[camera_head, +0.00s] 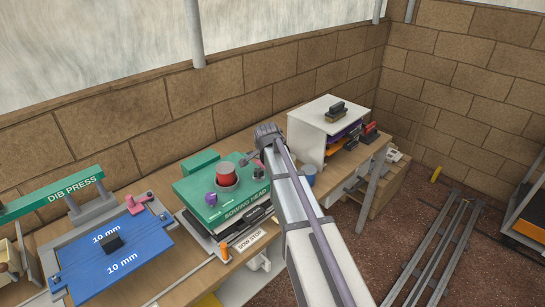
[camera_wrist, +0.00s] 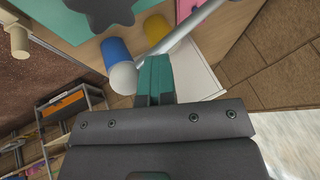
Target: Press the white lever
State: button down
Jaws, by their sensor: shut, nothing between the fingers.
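In the wrist view, a grey rod (camera_wrist: 184,31) ends in a rounded white knob (camera_wrist: 123,77); it looks like the white lever. My gripper (camera_wrist: 156,62) shows in the same view with its teal fingers shut and empty. The fingertips appear just right of the knob, overlapping the rod in the picture; I cannot tell whether they touch it. In the head view my arm reaches over the bench and covers part of it. I cannot make out the fingers or the white lever there.
In the wrist view, a blue cylinder (camera_wrist: 117,52) and a yellow cylinder (camera_wrist: 156,27) are near the knob. In the head view, the green sowing head (camera_head: 186,186) is left of my arm, the white cabinet (camera_head: 308,139) right, and the blue dib press plate (camera_head: 75,262) far left.

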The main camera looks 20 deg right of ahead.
jog(key=shift+s+a+f, duration=0.1)
jog(key=shift+s+f, duration=0.15)
jog(key=shift+s, duration=0.05)
jog(key=w+r+p+v, duration=0.1)
jog(key=w+p+v, duration=0.1)
jog(key=p+v, duration=1)
jog(key=shift+s+r, duration=0.2)
jog(key=shift+r, duration=0.45)
